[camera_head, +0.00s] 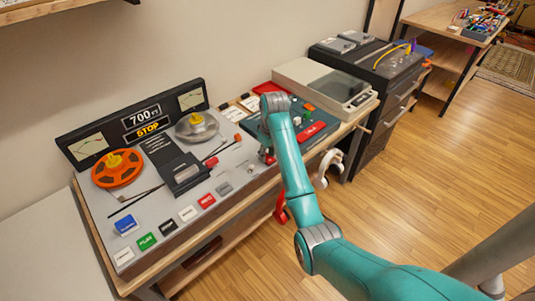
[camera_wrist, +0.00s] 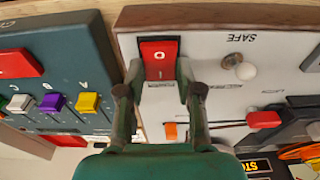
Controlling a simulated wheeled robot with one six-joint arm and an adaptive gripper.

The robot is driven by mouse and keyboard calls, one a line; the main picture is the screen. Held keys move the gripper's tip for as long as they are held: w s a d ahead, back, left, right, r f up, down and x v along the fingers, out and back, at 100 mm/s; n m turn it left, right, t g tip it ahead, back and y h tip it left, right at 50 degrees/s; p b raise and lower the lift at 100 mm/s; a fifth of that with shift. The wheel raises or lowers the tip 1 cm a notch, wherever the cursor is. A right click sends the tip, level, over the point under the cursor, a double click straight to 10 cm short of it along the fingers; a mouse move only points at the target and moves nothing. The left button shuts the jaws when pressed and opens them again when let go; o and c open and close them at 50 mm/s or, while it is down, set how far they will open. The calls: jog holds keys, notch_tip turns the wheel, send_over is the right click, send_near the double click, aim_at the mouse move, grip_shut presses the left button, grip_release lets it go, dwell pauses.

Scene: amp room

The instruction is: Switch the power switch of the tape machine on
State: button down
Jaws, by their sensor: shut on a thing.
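The tape machine (camera_head: 165,205) lies on the bench in the head view, with an orange reel, a silver reel, a "700 FT" and "STOP" display and a row of coloured buttons. In the wrist view, a red rocker switch (camera_wrist: 160,58) marked "O" sits at the edge of its white panel (camera_wrist: 215,100). My gripper (camera_wrist: 159,78) has one finger on each side of this rocker and is shut on it.
A silver toggle (camera_wrist: 244,69) labelled "SAFE" stands beside the rocker. A dark console (camera_wrist: 55,75) with coloured buttons adjoins the machine. A turntable (camera_head: 325,85) and a dark cabinet (camera_head: 375,75) stand farther right. The wooden floor at right is open.

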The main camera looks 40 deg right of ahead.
jog(key=c, duration=0.8)
grip_release()
jog(key=shift+o, duration=0.2)
